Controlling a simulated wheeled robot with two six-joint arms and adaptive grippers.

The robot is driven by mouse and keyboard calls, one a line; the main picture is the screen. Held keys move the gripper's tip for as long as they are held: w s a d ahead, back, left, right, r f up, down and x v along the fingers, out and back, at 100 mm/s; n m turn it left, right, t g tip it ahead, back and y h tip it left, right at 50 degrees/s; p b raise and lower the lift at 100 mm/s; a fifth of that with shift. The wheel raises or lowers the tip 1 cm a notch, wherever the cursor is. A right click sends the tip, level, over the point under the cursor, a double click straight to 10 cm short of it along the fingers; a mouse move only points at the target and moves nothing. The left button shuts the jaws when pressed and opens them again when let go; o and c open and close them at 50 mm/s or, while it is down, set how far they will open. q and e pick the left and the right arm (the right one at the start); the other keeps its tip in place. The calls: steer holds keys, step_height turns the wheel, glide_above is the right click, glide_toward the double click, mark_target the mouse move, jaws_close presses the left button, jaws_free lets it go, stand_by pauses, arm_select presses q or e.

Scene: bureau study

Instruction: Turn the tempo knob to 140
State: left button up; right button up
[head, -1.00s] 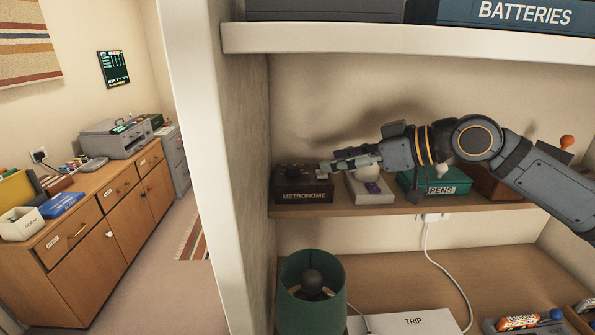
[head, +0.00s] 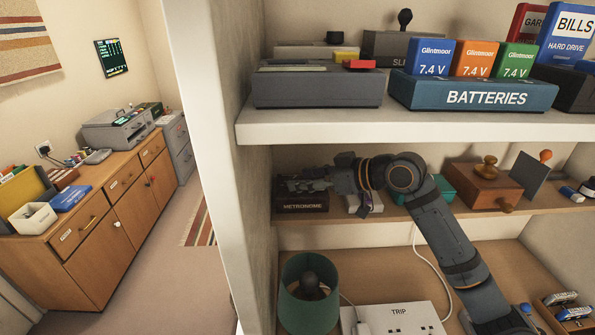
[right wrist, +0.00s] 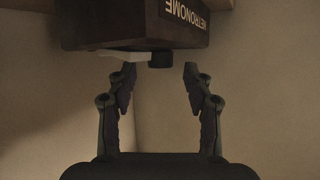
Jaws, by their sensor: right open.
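The metronome is a dark box with a white name label (head: 303,207), standing at the left end of the middle shelf. In the right wrist view the metronome (right wrist: 125,22) appears upside down. A short black knob (right wrist: 160,60) stands out from its face, beside a pale flat strip (right wrist: 125,56). My right gripper (head: 305,185) is over the metronome in the head view. In the right wrist view my right gripper (right wrist: 159,75) is open, its fingertips on either side of the knob's end with gaps visible. The knob's setting is not readable. My left gripper is not in view.
A shelf board (head: 400,128) with a batteries tray (head: 480,97) lies above my right arm. A pale box (head: 363,204), a green pens box (head: 440,187) and a wooden box (head: 482,188) stand right of the metronome. The side panel (head: 222,200) is close left.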

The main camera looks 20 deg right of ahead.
steer(key=shift+p+x, duration=0.4)
steer(key=shift+x, duration=0.85)
jaws_close()
steer(key=shift+s+a+r+m+t+h+p, duration=0.1)
steer(key=shift+a+r+m+t+h+p, duration=0.1)
steer(key=shift+m+t+h+p, duration=0.35)
steer(key=shift+a+m+t+h+p, duration=0.1)
steer(key=shift+m+t+h+p, duration=0.35)
steer(key=shift+m+h+p, duration=0.5)
steer(key=shift+m+t+h+p, duration=0.3)
steer(key=shift+m+h, duration=0.4)
steer(key=shift+m, duration=0.2)
steer(key=shift+f+m+h, duration=0.15)
steer(key=shift+m+h, duration=0.35)
steer(key=shift+h, duration=0.2)
jaws_free()
